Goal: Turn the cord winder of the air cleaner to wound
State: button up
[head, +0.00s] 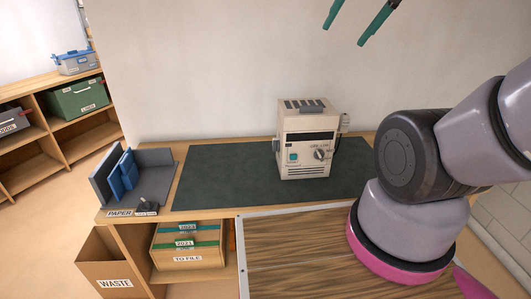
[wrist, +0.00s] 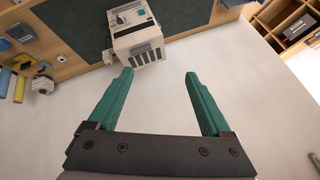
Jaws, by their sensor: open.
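The air cleaner (head: 305,154) is a beige box standing on a dark green mat, with a top grille and handle and a front dial and teal button. It also shows in the wrist view (wrist: 135,36), seen from above. A small pale fitting (head: 345,122) sticks out from its right side and looks like the cord winder; its setting is too small to read. In the wrist view this fitting (wrist: 108,56) is at the box's left. My gripper (head: 346,34) has teal fingers, open and empty, high above the air cleaner; the fingers also show in the wrist view (wrist: 158,74).
The green mat (head: 215,175) is otherwise clear. A grey paper holder (head: 158,178) stands at the bench's left end. Below are a TO FILE box (head: 187,252) and a WASTE bin (head: 110,268). A wall rises close behind the bench.

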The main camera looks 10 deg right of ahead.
aim_at(275, 141)
jog(key=k+j+z, duration=0.1)
jog(key=j, duration=0.2)
jog(key=i+j+z, duration=0.2)
jog(key=j, duration=0.2)
jog(key=j+z, duration=0.2)
jog(key=j, duration=0.2)
jog(key=i+j+z, duration=0.2)
jog(key=j, duration=0.25)
jog(key=k, duration=0.1)
